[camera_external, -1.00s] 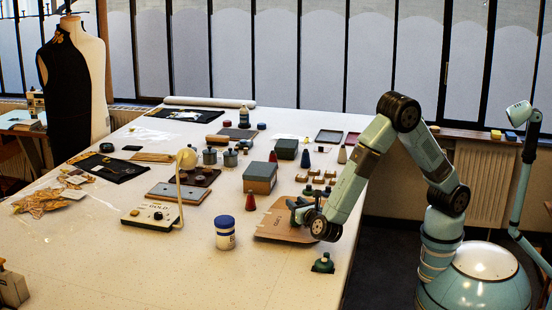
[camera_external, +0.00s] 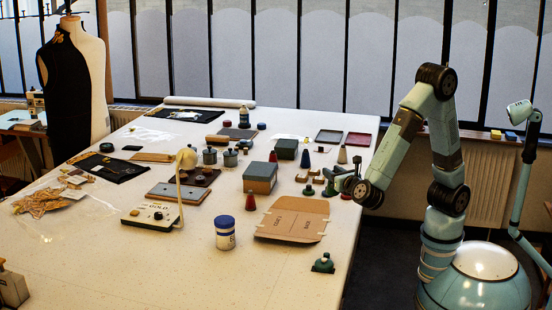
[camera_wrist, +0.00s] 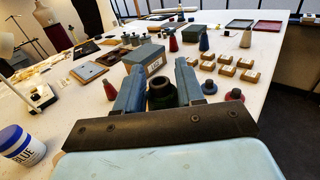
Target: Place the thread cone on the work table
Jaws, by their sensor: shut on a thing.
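My gripper (camera_external: 336,180) is near the right edge of the white work table (camera_external: 170,270). In the wrist view its two blue-grey fingers (camera_wrist: 158,74) are shut on a dark green thread cone (camera_wrist: 161,94), with a dark round opening facing the camera. The cone's lower part is hidden. In the external view the gripper and wrist largely cover it, and I cannot tell whether it touches the table. Other cones stand apart on the table: red (camera_wrist: 173,41), blue (camera_wrist: 204,38) and cream (camera_wrist: 246,38).
A brown cardboard pattern (camera_external: 293,219) lies left of and nearer than my gripper. A grey-green box (camera_external: 260,178), a red cone (camera_external: 250,201) and a blue-lidded tub (camera_external: 225,233) stand further left. Small wooden blocks (camera_wrist: 224,70) lie beyond. The front of the table is mostly clear.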

